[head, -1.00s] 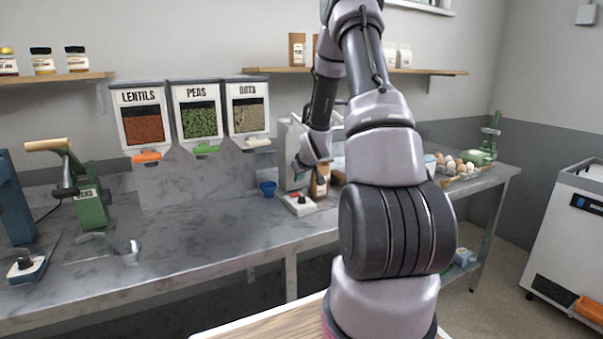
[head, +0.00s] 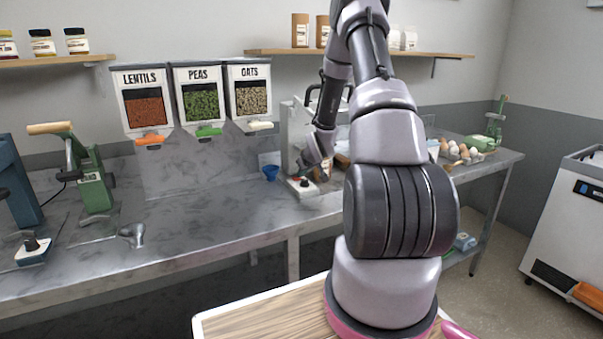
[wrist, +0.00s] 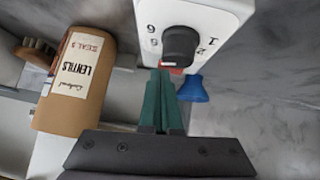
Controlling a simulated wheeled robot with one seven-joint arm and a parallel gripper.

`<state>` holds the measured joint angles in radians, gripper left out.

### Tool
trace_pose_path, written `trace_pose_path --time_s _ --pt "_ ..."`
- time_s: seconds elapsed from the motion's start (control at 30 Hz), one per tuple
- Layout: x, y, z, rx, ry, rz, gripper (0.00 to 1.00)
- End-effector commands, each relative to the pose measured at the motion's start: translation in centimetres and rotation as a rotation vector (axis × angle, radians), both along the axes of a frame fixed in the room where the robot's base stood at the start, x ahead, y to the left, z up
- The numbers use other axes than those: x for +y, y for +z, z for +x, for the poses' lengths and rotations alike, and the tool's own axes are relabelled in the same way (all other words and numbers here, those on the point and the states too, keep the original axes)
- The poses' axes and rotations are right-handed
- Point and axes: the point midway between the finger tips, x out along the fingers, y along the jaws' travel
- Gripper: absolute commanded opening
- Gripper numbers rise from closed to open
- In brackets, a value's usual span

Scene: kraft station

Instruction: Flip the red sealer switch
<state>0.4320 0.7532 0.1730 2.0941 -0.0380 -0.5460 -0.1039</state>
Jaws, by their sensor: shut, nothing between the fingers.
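A white control box (wrist: 200,25) fills the top of the wrist view, with numbers around a dark knob (wrist: 180,45). A small red piece (wrist: 169,65), likely the sealer switch, shows just below the knob and is mostly hidden by it and the fingertips. My gripper (wrist: 164,72) has green fingers, shut and empty, with the tips right at the red piece. I cannot tell whether they touch it. In the head view the white box (head: 301,193) sits on the bench with my wrist over it.
A kraft pouch labelled lentils (wrist: 85,80) stands close left of my fingers in the wrist view.

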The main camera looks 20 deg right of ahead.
Motion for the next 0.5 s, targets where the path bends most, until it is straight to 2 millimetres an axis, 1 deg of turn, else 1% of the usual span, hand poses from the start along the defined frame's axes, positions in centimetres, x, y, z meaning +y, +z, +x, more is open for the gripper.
trace_pose_path --time_s 0.27,0.5 --pt "0.07 -0.11 -0.04 0.002 0.000 0.005 0.00" --pt "0.94 0.08 -0.06 0.002 0.001 0.004 0.00"
